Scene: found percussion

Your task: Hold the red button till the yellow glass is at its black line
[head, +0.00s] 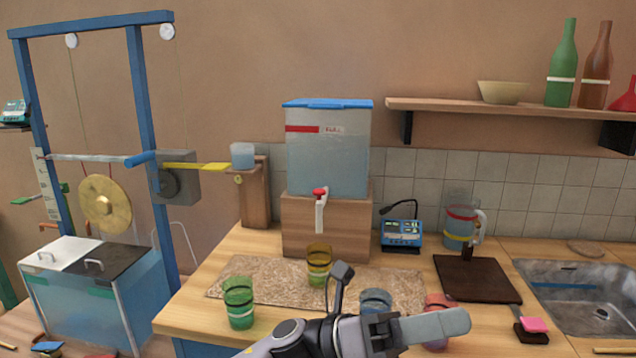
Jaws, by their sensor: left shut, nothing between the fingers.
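A clear dispenser tank (328,165) with a blue lid stands on a wooden block and holds pale liquid. The red button (320,191) sits on top of its white tap (320,214). The yellow glass (319,266) stands upright on the speckled mat (262,282), below the tap. Its black line and liquid level are too small to tell. My left gripper (455,324) is shut and empty at the lower middle right, pointing right, apart from the button and the yellow glass. My right gripper is out of view.
A blue glass (376,302) and a red glass (437,318) are close behind my left gripper, partly hidden. A dark board (478,277), a jug (459,230) and a sink (590,295) are at right.

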